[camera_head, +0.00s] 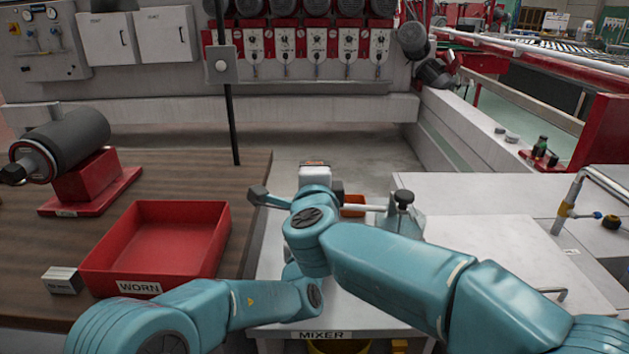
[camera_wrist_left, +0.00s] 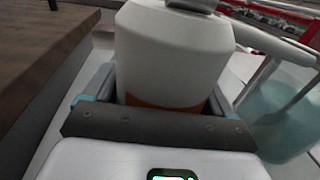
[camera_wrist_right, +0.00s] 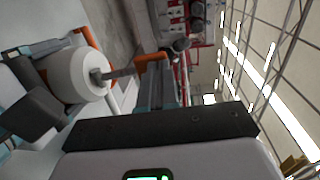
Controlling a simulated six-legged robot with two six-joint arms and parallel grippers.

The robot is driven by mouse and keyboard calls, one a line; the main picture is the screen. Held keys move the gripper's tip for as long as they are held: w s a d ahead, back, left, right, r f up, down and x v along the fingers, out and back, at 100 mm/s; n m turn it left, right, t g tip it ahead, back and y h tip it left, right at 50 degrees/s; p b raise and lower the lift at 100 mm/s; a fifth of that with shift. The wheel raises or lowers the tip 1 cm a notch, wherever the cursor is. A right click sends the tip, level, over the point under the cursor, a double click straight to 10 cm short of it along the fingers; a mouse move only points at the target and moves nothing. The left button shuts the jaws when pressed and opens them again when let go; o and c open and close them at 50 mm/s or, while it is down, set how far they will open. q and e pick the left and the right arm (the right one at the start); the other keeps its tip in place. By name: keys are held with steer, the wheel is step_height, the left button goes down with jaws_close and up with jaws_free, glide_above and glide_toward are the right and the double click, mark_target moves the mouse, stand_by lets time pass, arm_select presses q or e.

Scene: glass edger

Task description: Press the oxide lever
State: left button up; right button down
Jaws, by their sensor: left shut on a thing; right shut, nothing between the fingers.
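My left gripper (camera_wrist_left: 160,98) is shut on a white cylindrical container with an orange band (camera_wrist_left: 172,50), which fills the middle of the left wrist view. The container also shows in the right wrist view (camera_wrist_right: 75,76), with a short grey shaft (camera_wrist_right: 122,72) sticking out of its end towards my right fingers. My right gripper (camera_wrist_right: 163,82) is shut and empty, close to that shaft; I cannot tell if they touch. In the head view my arms hide most of both grippers and the container. No oxide label is readable, so I cannot tell which part is the oxide lever.
A red WORN tray (camera_head: 160,280) and small grey block (camera_head: 63,280) sit on the wooden bench (camera_head: 225,175) to the left. A bent pipe (camera_head: 570,195) stands at right.

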steer(key=s+r, duration=0.2)
steer(key=s, duration=0.7)
steer(key=shift+s, duration=0.35)
stand_by(2.0)
steer(key=s+a+r+n+t+y, duration=0.2)
steer(key=s+r+n+t+y, duration=0.1)
steer(key=r+t+y, duration=0.4)
step_height(320, 180, down, 11)
steer(key=w+d+n+g+y, duration=0.1)
steer(key=d+n+g+y, duration=0.1)
steer(key=n+y, duration=0.3)
steer(key=shift+d+g+y, duration=0.3)
steer(key=shift+g+y, duration=0.6)
